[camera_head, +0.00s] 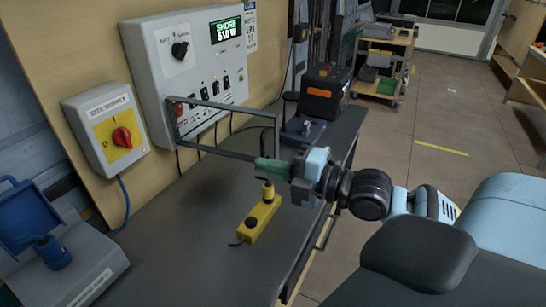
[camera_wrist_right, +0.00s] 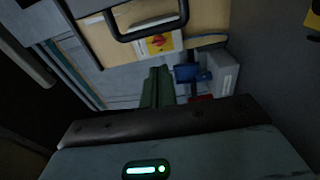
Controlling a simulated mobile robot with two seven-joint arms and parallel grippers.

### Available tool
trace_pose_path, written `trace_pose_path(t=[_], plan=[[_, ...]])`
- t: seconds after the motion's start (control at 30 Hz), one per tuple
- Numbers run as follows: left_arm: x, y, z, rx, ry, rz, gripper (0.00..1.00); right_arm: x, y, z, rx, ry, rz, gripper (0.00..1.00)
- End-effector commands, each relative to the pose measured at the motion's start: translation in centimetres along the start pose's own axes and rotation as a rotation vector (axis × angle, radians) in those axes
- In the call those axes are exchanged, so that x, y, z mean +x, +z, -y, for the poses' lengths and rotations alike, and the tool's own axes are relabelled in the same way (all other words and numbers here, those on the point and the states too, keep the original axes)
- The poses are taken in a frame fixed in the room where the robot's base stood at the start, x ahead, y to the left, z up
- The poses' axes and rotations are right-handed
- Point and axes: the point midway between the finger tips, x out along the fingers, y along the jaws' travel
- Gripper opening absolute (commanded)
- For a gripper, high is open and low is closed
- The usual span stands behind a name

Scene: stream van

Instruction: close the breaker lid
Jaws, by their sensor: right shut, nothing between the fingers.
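The breaker lid (camera_head: 225,106) is a dark rectangular frame on the grey control panel (camera_head: 152,62). It stands swung out from the panel, joined at its left side near a row of small switches (camera_head: 215,88). My right gripper (camera_head: 262,166) has green fingers, which are shut and empty. In the head view they overlap the lid's lower outer corner; I cannot tell whether they touch it. In the right wrist view the shut fingers (camera_wrist_right: 158,88) point toward the wall, and a dark frame (camera_wrist_right: 148,34), probably the lid, crosses above them. My left gripper is out of view.
A grey box with a red rotary switch (camera_head: 122,136) is left of the panel. A yellow block (camera_head: 258,215) lies on the dark bench (camera_head: 190,240) below the gripper. A blue-lidded box (camera_head: 95,268) stands front left, and a black-and-orange case (camera_head: 325,90) stands behind.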

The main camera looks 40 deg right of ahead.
Motion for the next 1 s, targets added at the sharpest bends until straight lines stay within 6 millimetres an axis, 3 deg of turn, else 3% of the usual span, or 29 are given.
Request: trace_pose_path(t=[0.3, 1.0], plan=[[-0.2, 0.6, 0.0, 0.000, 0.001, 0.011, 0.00, 0.6, 2.6, 0.1, 0.000, -0.001, 0.000, 0.00], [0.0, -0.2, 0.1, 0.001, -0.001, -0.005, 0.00, 0.6, 3.2, 0.0, -0.001, 0.000, 0.010, 0.00]])
